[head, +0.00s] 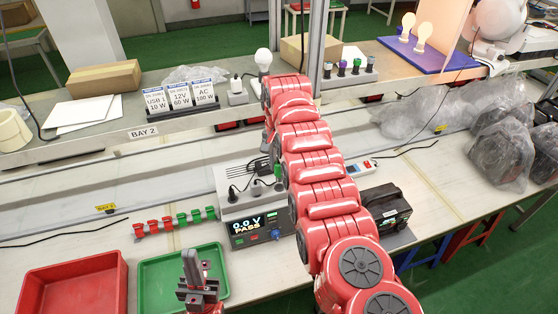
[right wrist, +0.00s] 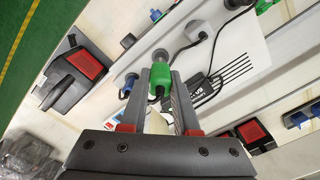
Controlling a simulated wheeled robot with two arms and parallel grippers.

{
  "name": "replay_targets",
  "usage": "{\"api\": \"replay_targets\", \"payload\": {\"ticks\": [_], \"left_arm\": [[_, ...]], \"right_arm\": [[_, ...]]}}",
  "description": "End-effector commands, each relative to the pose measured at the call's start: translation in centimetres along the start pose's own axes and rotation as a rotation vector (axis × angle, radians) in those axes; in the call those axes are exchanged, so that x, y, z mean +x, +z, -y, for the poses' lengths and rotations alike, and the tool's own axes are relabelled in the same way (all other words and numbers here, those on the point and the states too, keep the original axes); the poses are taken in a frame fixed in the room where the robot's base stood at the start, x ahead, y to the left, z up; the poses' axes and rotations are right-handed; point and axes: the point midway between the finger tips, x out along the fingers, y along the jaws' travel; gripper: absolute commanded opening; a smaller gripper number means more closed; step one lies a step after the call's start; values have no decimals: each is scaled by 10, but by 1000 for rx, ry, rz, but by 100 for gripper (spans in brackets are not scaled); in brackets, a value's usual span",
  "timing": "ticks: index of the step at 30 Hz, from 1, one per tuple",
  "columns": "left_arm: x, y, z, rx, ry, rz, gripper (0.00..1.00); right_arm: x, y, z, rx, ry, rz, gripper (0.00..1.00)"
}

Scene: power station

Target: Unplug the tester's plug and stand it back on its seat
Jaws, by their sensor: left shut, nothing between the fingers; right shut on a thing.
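The tester (head: 262,232) stands on the bench, its display reading "0.0 V PASS". Dark plugs (head: 232,194) with cords stand on its light top. A green plug (head: 278,172) shows there beside my right arm. In the right wrist view my right gripper (right wrist: 162,84) is shut on a green plug (right wrist: 163,73), with a grey round part just beyond it. I cannot tell whether the plug touches that part. My right arm hides this gripper in the head view. My left gripper (head: 196,268) is shut and empty over the green tray.
A red tray (head: 75,283) and a green tray (head: 160,278) lie at the front left, with a row of red and green clips (head: 175,222) behind. A black box (head: 388,208) stands right of the tester. Bagged parts (head: 500,145) crowd the far right.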

Motion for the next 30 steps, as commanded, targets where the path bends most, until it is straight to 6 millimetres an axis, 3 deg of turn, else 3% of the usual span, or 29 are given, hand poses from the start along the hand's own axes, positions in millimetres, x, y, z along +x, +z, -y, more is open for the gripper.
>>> {"api": "replay_targets", "payload": {"ticks": [6, 16, 30], "left_arm": [[1, 0, 0, 0, 0, 0, 0], [-16, 3, -1, 0, 0, 0, 0], [-18, 3, -1, 0, 0, 0, 0]], "right_arm": [[19, 0, 0, 0, 0, 1, 0], [56, 0, 0, 0, 0, 1, 0], [59, 0, 0, 0, -1, 0, 0]]}}
